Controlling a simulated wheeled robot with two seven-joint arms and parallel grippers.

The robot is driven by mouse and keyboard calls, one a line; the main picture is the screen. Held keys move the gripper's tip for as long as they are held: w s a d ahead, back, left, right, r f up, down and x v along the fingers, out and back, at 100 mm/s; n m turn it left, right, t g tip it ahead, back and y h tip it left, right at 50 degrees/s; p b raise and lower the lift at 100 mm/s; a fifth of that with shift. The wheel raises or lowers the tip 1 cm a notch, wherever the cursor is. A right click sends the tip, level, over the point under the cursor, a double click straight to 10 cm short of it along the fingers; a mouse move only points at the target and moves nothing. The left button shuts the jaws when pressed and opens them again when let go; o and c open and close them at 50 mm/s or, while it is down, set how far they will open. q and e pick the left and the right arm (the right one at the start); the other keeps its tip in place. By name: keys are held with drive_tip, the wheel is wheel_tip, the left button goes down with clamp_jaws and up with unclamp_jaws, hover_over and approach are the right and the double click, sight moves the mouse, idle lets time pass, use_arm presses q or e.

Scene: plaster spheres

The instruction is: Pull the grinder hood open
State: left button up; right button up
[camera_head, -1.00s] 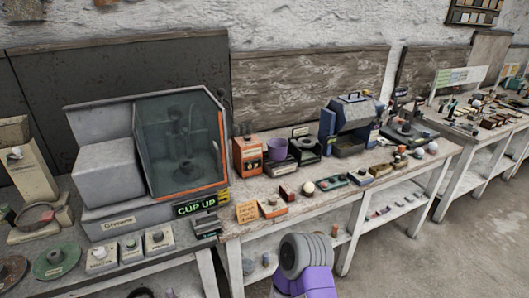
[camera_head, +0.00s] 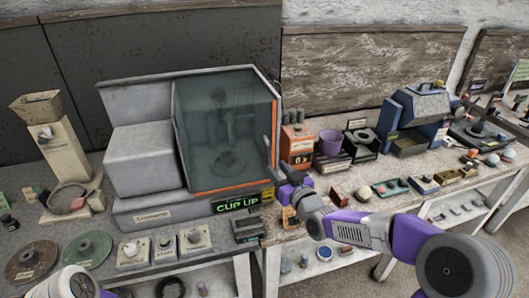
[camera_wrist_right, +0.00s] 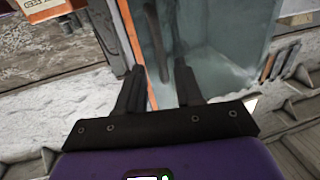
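The grinder hood (camera_head: 222,135) is a clear grey-green cover with an orange edge on the grey grinder (camera_head: 148,155). It appears shut, with a dim cup-like shape behind it. My right gripper (camera_head: 268,154) is at the hood's right front edge. In the right wrist view, the fingers of my right gripper (camera_wrist_right: 159,75) are apart, with the hood (camera_wrist_right: 210,45) beyond them. The orange edge (camera_wrist_right: 133,45) runs between the fingers, close to the left one; I cannot tell whether they touch. Only part of my left arm shows at the bottom left, without its gripper.
An orange box (camera_head: 297,146) and a purple cup (camera_head: 330,142) stand close to the right of the hood. Small switch boxes (camera_head: 164,248) line the front. A blue machine (camera_head: 417,115) stands further right.

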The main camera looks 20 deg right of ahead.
sight(268, 158)
drive_tip(key=shift+x, duration=3.5)
clamp_jaws()
